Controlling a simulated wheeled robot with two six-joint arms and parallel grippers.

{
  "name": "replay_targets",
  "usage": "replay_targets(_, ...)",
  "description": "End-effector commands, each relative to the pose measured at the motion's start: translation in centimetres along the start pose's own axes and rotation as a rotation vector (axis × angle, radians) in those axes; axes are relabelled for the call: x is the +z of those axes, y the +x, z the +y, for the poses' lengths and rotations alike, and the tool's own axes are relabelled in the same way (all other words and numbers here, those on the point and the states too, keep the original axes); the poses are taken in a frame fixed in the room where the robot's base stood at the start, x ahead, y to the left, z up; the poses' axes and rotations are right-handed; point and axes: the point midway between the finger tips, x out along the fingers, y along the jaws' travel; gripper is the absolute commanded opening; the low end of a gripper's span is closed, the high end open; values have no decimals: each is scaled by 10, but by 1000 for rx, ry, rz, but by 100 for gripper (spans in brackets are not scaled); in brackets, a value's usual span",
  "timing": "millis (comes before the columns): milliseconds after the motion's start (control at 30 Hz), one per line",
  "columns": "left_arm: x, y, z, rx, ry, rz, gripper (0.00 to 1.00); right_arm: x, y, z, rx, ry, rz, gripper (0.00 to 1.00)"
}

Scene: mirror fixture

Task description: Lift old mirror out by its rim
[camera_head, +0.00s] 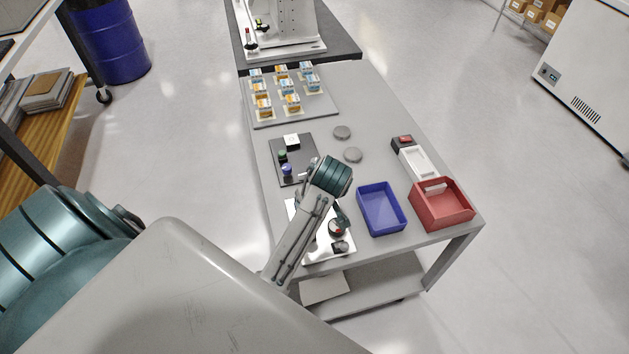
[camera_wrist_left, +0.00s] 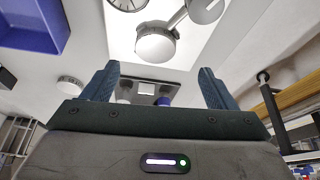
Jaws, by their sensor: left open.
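My left gripper (camera_wrist_left: 158,78) is open in the left wrist view, with its two blue fingers apart and nothing held between them. A silver round piece (camera_wrist_left: 155,44) on a short bar shows beyond the fingertips, over a white plate (camera_wrist_left: 122,45). Another round piece (camera_wrist_left: 205,8) and a dark-rimmed ring are cut off at the top edge. I cannot tell which round piece is the old mirror. In the head view my left arm covers much of the white plate (camera_head: 320,257); a dark fixture with a red spot (camera_head: 337,228) shows beside the arm. My right gripper is not in view.
A blue bin (camera_head: 362,231) and a red bin (camera_head: 443,224) stand right of the plate. A dark plate (camera_head: 305,170) with small knobs lies behind. Several small boxes (camera_head: 292,103) stand further back.

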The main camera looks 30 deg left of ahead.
Motion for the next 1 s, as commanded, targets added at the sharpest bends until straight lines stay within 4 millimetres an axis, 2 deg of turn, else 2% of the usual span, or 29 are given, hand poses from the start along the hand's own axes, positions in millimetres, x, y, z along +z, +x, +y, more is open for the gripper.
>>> replay_targets(100,0,10,0,-1,1,-1,80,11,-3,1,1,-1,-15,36)
replay_targets(200,0,16,0,-1,2,-2,80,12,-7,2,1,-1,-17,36)
replay_targets(500,2,56,3,-1,2,0,80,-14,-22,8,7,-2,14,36)
replay_targets(800,2,64,4,2,0,0,80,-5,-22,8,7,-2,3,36)
replay_targets(867,2,63,4,2,0,0,70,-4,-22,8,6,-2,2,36)
replay_targets(1000,2,63,4,2,1,0,42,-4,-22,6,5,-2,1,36)
